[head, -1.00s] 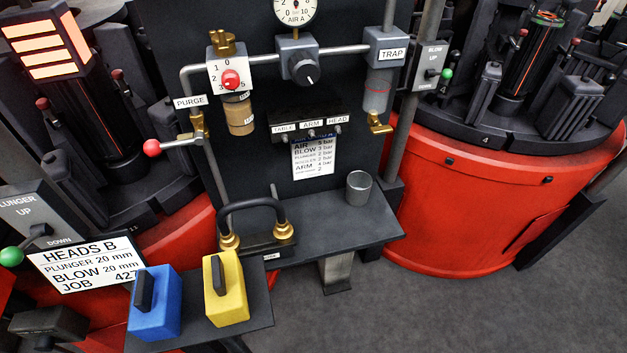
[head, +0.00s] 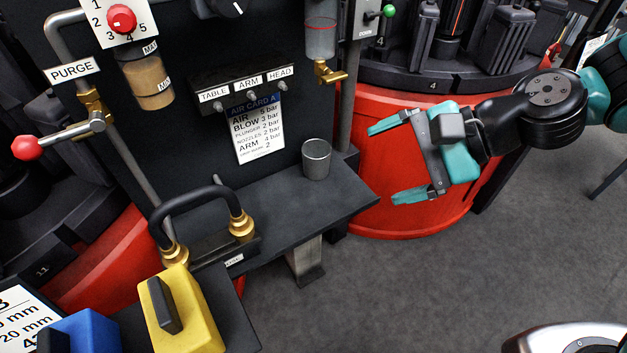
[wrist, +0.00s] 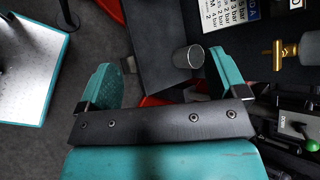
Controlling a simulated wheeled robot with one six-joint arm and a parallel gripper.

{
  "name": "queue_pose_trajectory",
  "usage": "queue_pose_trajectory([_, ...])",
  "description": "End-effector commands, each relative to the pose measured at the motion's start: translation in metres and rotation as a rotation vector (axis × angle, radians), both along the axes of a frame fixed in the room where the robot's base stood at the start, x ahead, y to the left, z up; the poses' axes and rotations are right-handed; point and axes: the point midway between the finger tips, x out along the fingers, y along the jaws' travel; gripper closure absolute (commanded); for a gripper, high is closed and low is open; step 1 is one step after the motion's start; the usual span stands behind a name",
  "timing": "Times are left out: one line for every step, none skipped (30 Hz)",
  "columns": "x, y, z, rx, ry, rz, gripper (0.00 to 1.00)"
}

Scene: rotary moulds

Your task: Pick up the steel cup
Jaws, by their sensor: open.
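The steel cup (head: 316,159) stands upright on the right part of the dark shelf (head: 345,197), close to the back panel. In the wrist view the cup (wrist: 187,57) shows beyond my gripper, near the inner side of the right finger. My gripper (head: 381,163) is open and empty, its teal fingers spread, in the air to the right of the cup and apart from it. In the wrist view both fingers of my gripper (wrist: 160,82) show.
A black hose with brass fittings (head: 241,226) is on the left of the shelf. A yellow block (head: 190,315) and a blue block (head: 85,335) are at the lower left. A brass tap (head: 329,75) hangs above the cup. A red round machine base (head: 400,215) stands behind my gripper.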

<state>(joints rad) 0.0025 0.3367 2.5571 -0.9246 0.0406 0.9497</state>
Motion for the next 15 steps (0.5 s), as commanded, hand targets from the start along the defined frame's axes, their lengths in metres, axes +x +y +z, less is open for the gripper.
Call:
queue_pose_trajectory([0.016,-0.004,-0.041,0.084,0.138,-0.163,0.09])
queue_pose_trajectory([0.025,-0.006,-0.052,0.136,0.212,-0.257,0.09])
queue_pose_trajectory([0.036,-0.010,-0.066,0.203,0.306,-0.374,0.09])
queue_pose_trajectory([0.043,-0.013,-0.075,0.249,0.371,-0.453,0.09])
queue_pose_trajectory([0.050,-0.017,-0.084,0.292,0.431,-0.527,0.09])
queue_pose_trajectory([0.058,-0.022,-0.094,0.343,0.502,-0.614,0.09])
queue_pose_trajectory([0.063,-0.026,-0.101,0.379,0.549,-0.670,0.09])
queue_pose_trajectory([0.068,-0.029,-0.106,0.410,0.589,-0.719,0.09])
queue_pose_trajectory([0.072,-0.033,-0.112,0.443,0.632,-0.771,0.09])
queue_pose_trajectory([0.075,-0.035,-0.115,0.464,0.658,-0.802,0.09])
queue_pose_trajectory([0.077,-0.037,-0.118,0.480,0.678,-0.826,0.09])
queue_pose_trajectory([0.080,-0.037,-0.122,0.494,0.697,-0.849,0.09])
queue_pose_trajectory([0.082,-0.036,-0.124,0.501,0.705,-0.859,0.09])
queue_pose_trajectory([0.085,-0.034,-0.126,0.506,0.711,-0.865,0.09])
queue_pose_trajectory([0.088,-0.029,-0.129,0.509,0.714,-0.868,0.09])
